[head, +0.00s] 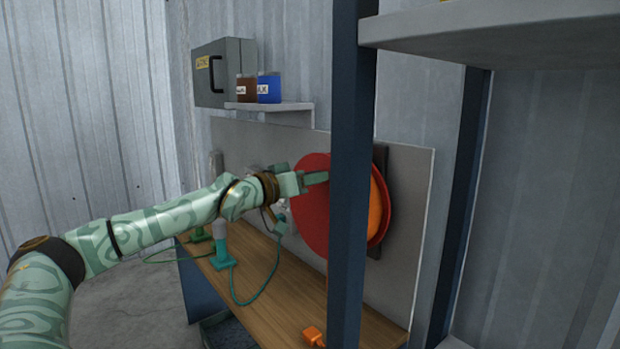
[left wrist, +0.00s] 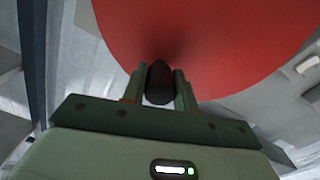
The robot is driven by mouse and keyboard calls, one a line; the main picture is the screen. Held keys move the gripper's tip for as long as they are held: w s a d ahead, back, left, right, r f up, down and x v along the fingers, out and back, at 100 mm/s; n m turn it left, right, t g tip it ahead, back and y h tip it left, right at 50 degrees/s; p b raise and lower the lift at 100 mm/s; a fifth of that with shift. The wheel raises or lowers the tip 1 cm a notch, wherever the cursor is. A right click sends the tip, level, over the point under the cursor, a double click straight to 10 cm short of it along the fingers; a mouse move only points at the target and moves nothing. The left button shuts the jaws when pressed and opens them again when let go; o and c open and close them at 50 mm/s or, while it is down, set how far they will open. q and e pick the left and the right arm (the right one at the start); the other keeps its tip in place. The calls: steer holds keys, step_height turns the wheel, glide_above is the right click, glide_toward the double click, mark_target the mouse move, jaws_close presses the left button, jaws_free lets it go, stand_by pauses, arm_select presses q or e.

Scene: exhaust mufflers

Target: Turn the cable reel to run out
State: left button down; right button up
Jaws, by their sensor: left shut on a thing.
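The cable reel (head: 312,210) is a red disc with orange cable (head: 376,208) wound behind it, mounted on the grey wall panel. A dark blue post hides part of it in the head view. The red face also fills the top of the left wrist view (left wrist: 215,45). My left gripper (head: 318,178) is at the reel's face. In the left wrist view its two fingers (left wrist: 161,88) are shut on a dark handle (left wrist: 159,84) that stands out from the red face. An orange plug (head: 314,336) lies low on the bench. My right gripper is not in view.
The blue post (head: 350,180) and a grey shelf (head: 490,28) stand close on the right. A wooden bench (head: 265,270) runs below the reel, with green tools and cables on it. A small shelf (head: 290,107) holds a brown and a blue container beside a grey case (head: 222,72).

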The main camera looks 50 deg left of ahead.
arm_select(q)
steer(key=shift+d+f, duration=0.15)
steer(key=shift+d, duration=0.35)
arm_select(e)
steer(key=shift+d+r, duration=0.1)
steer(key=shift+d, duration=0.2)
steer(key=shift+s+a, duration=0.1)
arm_select(q)
steer(key=c, duration=1.1)
jaws_free()
steer(key=shift+d, duration=0.1)
